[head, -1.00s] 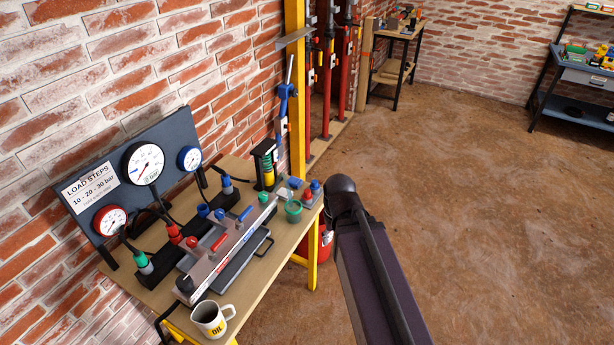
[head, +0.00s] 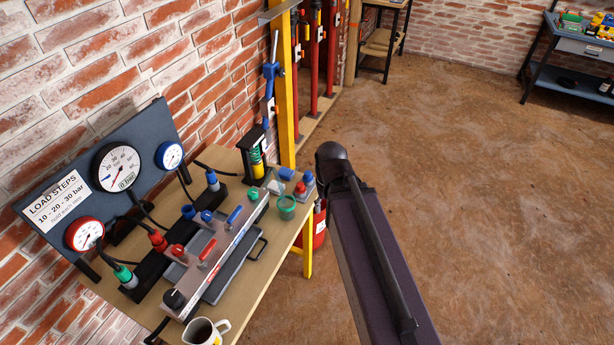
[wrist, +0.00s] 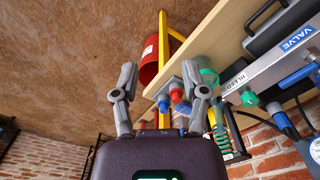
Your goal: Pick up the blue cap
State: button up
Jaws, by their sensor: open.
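Near the table's far right corner, a blue cap (head: 307,178) stands beside a red cap (head: 300,187) on a small grey block. A second blue piece (head: 286,173) lies just left of them; I cannot tell which is the task's cap. In the wrist view, which is turned over, a blue cap (wrist: 163,104) and the red cap (wrist: 176,94) show beyond my fingers, with more blue (wrist: 183,108) beside them. My gripper (wrist: 162,92) is open and empty, its fingers apart, with these caps beyond and between them. The head view does not show my gripper.
A green cup (head: 287,204) stands close to the caps. A manifold with valve handles (head: 216,248), gauges (head: 118,167) and a mug (head: 205,332) crowd the table (head: 262,265). A red bucket (head: 318,232) stands beside the table.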

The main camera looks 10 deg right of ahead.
jog(key=o, duration=0.3)
jog(key=w+f+n+b, duration=0.1)
jog(key=w+f+b, duration=0.1)
jog(key=w, duration=2.8)
jog(key=shift+n, duration=0.4)
jog(key=shift+s+f, duration=0.1)
jog(key=shift+f, duration=0.15)
jog(key=b, duration=0.9)
send_over(308, 177)
jog(key=w, duration=0.2)
notch_tip(308, 177, down, 8)
jog(key=shift+w+f, duration=0.1)
jog(key=shift+f, duration=0.1)
